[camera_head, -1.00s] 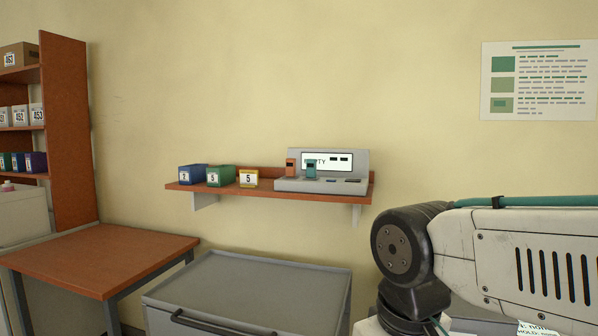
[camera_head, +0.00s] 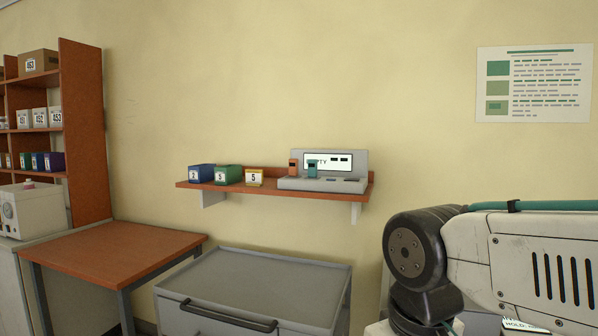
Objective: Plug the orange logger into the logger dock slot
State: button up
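The logger dock (camera_head: 322,184) is a grey unit with a raised back and a small display, standing at the right end of a wall shelf. A small orange logger (camera_head: 293,167) stands upright at the dock's left. A teal logger (camera_head: 312,168) stands upright just right of it. I cannot tell at this size how the orange logger sits in the dock. My arm fills the lower right of the view, well to the right of the dock and nearer to me. My gripper is outside the view.
The brown wall shelf (camera_head: 270,192) also holds a blue box (camera_head: 201,173), a green box (camera_head: 228,175) and a cream box (camera_head: 254,178). A grey cart (camera_head: 255,285) stands below it. A brown table (camera_head: 112,255) and a tall shelf unit (camera_head: 85,130) stand at left.

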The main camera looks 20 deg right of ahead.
aim_at(293, 163)
jog(key=k, duration=0.4)
jog(key=u, duration=0.65)
jog(key=i, duration=0.75)
jog(key=u, duration=0.55)
jog(key=i, duration=1.5)
jog(key=z, duration=1.4)
jog(key=i, duration=0.6)
jog(key=z, duration=0.65)
